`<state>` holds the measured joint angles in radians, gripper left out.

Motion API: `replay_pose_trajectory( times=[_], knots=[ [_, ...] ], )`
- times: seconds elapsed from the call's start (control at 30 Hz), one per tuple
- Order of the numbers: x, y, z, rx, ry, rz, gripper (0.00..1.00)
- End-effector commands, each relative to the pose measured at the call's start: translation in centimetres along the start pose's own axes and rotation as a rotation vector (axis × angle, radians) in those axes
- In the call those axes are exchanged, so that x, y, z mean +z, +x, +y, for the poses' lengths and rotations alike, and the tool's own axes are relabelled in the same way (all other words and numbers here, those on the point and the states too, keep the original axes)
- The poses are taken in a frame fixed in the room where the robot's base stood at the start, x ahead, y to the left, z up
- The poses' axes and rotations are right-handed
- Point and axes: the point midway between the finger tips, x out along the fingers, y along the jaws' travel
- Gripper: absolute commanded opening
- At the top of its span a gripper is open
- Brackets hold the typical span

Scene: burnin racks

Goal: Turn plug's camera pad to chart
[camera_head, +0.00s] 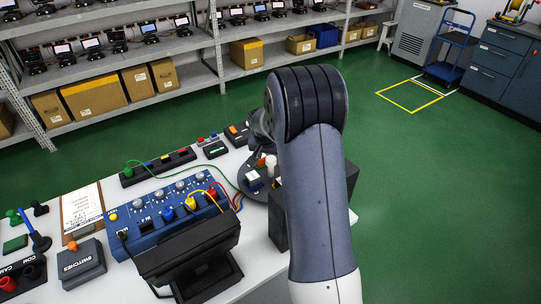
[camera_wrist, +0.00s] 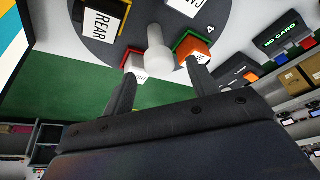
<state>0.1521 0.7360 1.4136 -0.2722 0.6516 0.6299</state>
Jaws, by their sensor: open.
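In the wrist view a round dark turntable (camera_wrist: 150,12) carries several small blocks around its rim. One has a label reading REAR (camera_wrist: 101,24), one is orange and green (camera_wrist: 192,47), and one is red with a white label (camera_wrist: 134,63). A white rounded post (camera_wrist: 158,50) stands up from the disc. My gripper (camera_wrist: 161,88) is open, its two fingers spread, the post showing between and beyond the tips, with nothing held. In the head view the turntable (camera_head: 246,187) is partly hidden by my arm. I cannot tell which block is the plug's pad.
A panel with white, yellow and blue areas (camera_wrist: 12,35) shows at the wrist view's left edge; I cannot tell if it is the chart. A NO CARD display (camera_wrist: 281,42) stands beyond the disc. A blue control box (camera_head: 150,222) with wires and a dark monitor (camera_head: 190,248) crowd the bench.

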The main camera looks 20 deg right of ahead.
Motion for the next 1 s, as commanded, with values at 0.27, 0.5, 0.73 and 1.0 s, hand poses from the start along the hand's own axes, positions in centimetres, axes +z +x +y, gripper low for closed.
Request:
replay_pose_trajectory(
  times=[0.27,0.5,0.73,1.0],
  knots=[
    [0.0,1.9,0.0,0.001,0.0,0.0,0.56],
    [0.0,2.0,0.0,0.0,0.0,0.0,0.56],
    [0.0,2.0,0.0,0.0,-0.001,0.0,0.4],
    [0.0,2.0,0.0,0.0,-0.001,0.0,0.18]
  ],
)
